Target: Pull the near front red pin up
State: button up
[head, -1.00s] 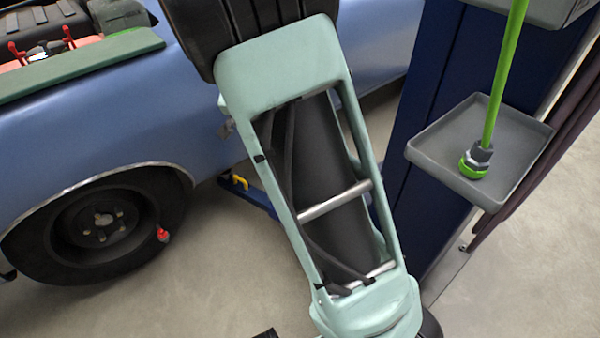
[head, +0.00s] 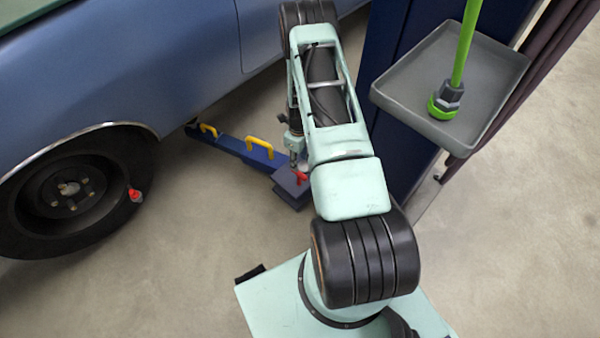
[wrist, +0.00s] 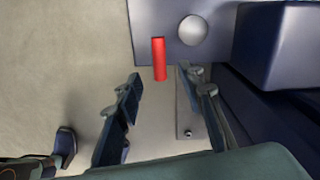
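The red pin (head: 301,178) stands at the end of the low blue lift arm (head: 235,147), by the foot of the blue post. In the wrist view the red pin (wrist: 159,59) is a short red bar beside a round grey pad (wrist: 193,30) on a blue plate. My gripper (wrist: 161,86) is open, its two fingers on either side of the pin's line. The pin's lower end shows near the level of the fingertips; I cannot tell the depth between them. In the head view my gripper (head: 295,157) hangs just above and left of the pin, partly hidden by my arm.
Yellow handles (head: 260,147) stand up from the lift arm. The blue car with its front wheel (head: 72,195) is at left, with a small red item (head: 135,195) by the tyre. A grey tray (head: 410,85) juts from the blue post (head: 400,150). The floor is clear.

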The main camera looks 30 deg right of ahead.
aim_at(299, 172)
notch_tip(299, 172, down, 11)
jog(key=b, duration=0.3)
jog(key=shift+s+r, duration=0.1)
jog(key=shift+c, duration=0.6)
grip_shut()
